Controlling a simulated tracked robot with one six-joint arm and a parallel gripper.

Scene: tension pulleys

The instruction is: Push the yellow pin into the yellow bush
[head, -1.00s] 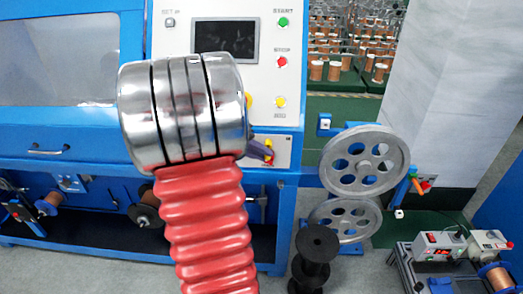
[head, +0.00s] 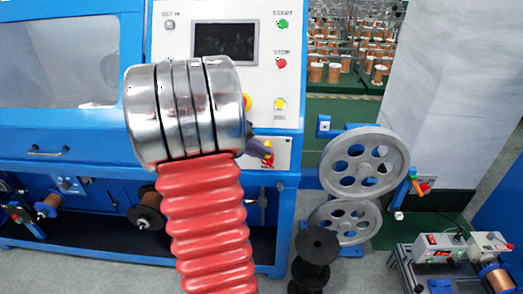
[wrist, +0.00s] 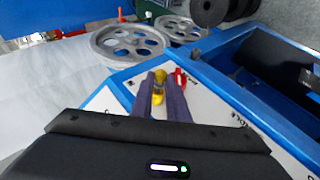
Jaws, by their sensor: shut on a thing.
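My gripper (wrist: 160,90) has two purple fingers shut on a yellow pin (wrist: 160,76), at a white panel with a blue frame. Another small yellow part (wrist: 158,98) shows between the fingers, nearer the wrist; I cannot tell whether it belongs to the pin or to the yellow bush. In the head view my gripper (head: 262,150) shows only partly beside my red and silver arm, in front of the small white panel (head: 281,153). Yellow and red parts (head: 268,155) show at its tip. How deep the pin sits is hidden.
A red part (wrist: 181,79) stands close beside the right finger. Two grey spoked pulleys (head: 364,162) are to the right of the panel. A black spool (head: 317,250) stands below them. Control buttons (head: 282,63) and a screen (head: 224,41) are above.

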